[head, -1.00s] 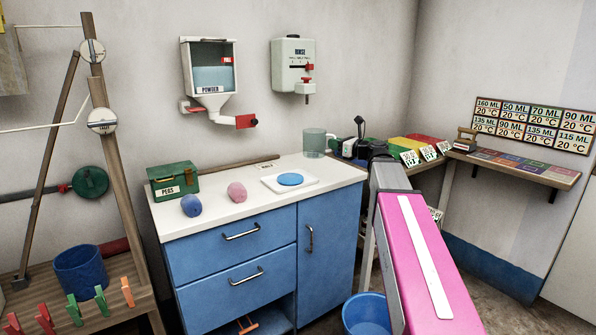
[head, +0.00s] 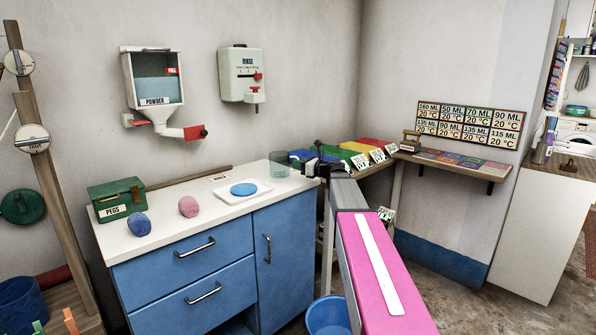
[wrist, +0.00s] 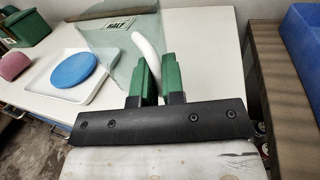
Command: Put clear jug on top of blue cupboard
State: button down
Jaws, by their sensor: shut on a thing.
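The clear jug (head: 279,164) is see-through, with a white handle, at the back right end of the blue cupboard's white top (head: 215,202). In the wrist view the jug (wrist: 98,48) fills the upper middle, in front of the white top (wrist: 60,105). My gripper (wrist: 157,72) has its green fingers closed on the jug's white handle. In the head view my gripper (head: 312,166) is small and dark, just right of the jug. I cannot tell whether the jug's base touches the top.
On the white top are a green pegs box (head: 117,199), a blue lump (head: 139,224), a pink lump (head: 189,206) and a white tray (head: 236,197) with a blue disc. Coloured bins (head: 365,147) stand right of the cupboard. A blue bucket (head: 328,317) is on the floor.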

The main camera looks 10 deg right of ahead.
jog(key=shift+f, duration=1.2)
jog(key=shift+f, duration=0.1)
jog(key=c, duration=1.2)
grip_release()
